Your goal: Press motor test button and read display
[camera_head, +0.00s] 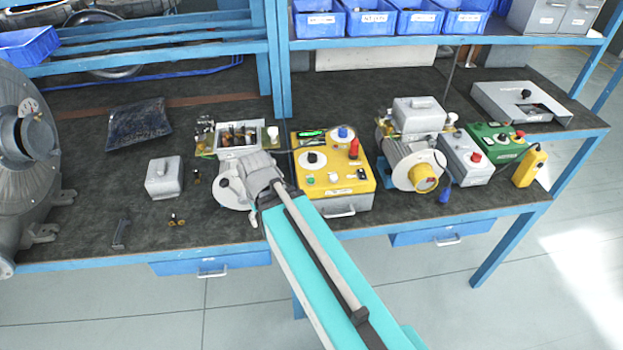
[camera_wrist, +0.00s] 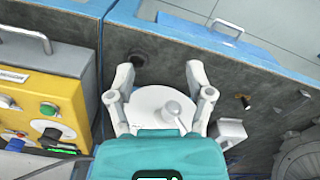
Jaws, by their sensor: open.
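A yellow test box (camera_head: 340,197) stands mid-bench, with a small green-lit display (camera_head: 312,133) at its far edge; its reading is too small to make out. Its top carries a black dial (camera_head: 312,159), a green button (camera_head: 309,180), a pale button and blue and red parts. The yellow box also shows at the left of the wrist view (camera_wrist: 60,80). My gripper (camera_wrist: 160,78) is open and points down over a grey motor with a white round face (camera_wrist: 150,103). In the head view my gripper (camera_head: 262,175) partly hides this motor (camera_head: 231,192), left of the box.
A second motor (camera_head: 405,160), a grey box (camera_head: 466,158), a green box (camera_head: 495,142) and a yellow pendant (camera_head: 530,166) stand to the right. A grey block (camera_head: 164,177) and small parts lie left, beside a large blower (camera_head: 30,170). A shelf with blue bins (camera_head: 365,20) is behind.

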